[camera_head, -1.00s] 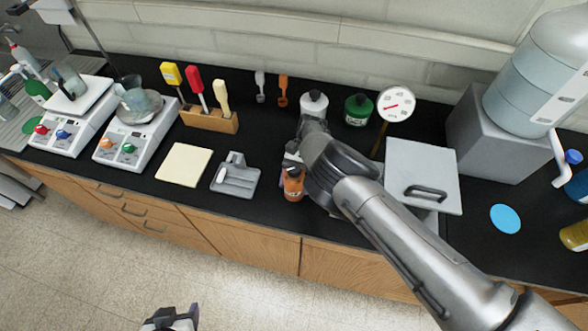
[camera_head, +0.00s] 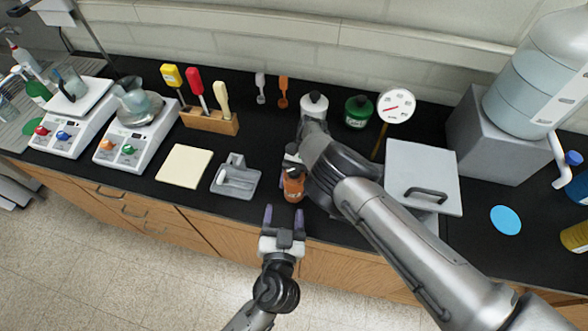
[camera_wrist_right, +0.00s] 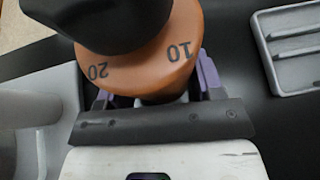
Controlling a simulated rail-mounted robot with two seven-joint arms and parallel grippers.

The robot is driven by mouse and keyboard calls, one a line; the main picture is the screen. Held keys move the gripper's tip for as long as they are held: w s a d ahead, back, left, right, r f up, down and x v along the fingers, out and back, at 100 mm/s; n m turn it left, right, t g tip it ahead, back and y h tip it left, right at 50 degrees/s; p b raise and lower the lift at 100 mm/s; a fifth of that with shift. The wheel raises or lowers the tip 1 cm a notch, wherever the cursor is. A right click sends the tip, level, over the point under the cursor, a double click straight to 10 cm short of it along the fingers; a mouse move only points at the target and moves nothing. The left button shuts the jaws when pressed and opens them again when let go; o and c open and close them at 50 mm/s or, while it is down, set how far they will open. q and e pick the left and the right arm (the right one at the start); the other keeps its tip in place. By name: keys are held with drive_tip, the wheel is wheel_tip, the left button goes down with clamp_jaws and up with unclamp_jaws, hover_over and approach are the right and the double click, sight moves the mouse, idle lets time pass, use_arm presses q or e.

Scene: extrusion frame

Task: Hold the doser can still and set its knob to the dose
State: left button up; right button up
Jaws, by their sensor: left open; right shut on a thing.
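The doser can (camera_head: 293,189) is orange with a dark top and stands near the counter's front edge. In the right wrist view, its orange dial face (camera_wrist_right: 150,62) shows the numbers 10 and 20, and the black knob (camera_wrist_right: 105,22) covers part of it. My right gripper (camera_wrist_right: 155,88) is shut on the can, one purple finger on each side below the dial. In the head view its fingers are mostly hidden by my right arm. My left gripper (camera_head: 284,217) is open and empty, just in front of the can, its purple fingers pointing toward it.
A grey tray (camera_head: 247,187) lies left of the can, with a pale pad (camera_head: 184,166) beyond. A white-capped bottle (camera_head: 314,104), a green jar (camera_head: 358,111) and a round gauge (camera_head: 396,105) stand behind. A grey lidded box (camera_head: 421,172) is to the right.

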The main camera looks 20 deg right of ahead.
sight(293, 176)
use_arm(q)
drive_tip(key=shift+n+h, duration=0.6)
drive_tip(key=shift+n, duration=0.3)
drive_tip(key=x, duration=0.8)
drive_tip(key=d+x, duration=0.1)
drive_tip(key=x, duration=0.3)
drive_tip(key=shift+s+r, duration=0.25)
drive_tip(key=shift+a, duration=0.1)
drive_tip(key=c, duration=0.9)
drive_tip(key=shift+c, duration=0.2)
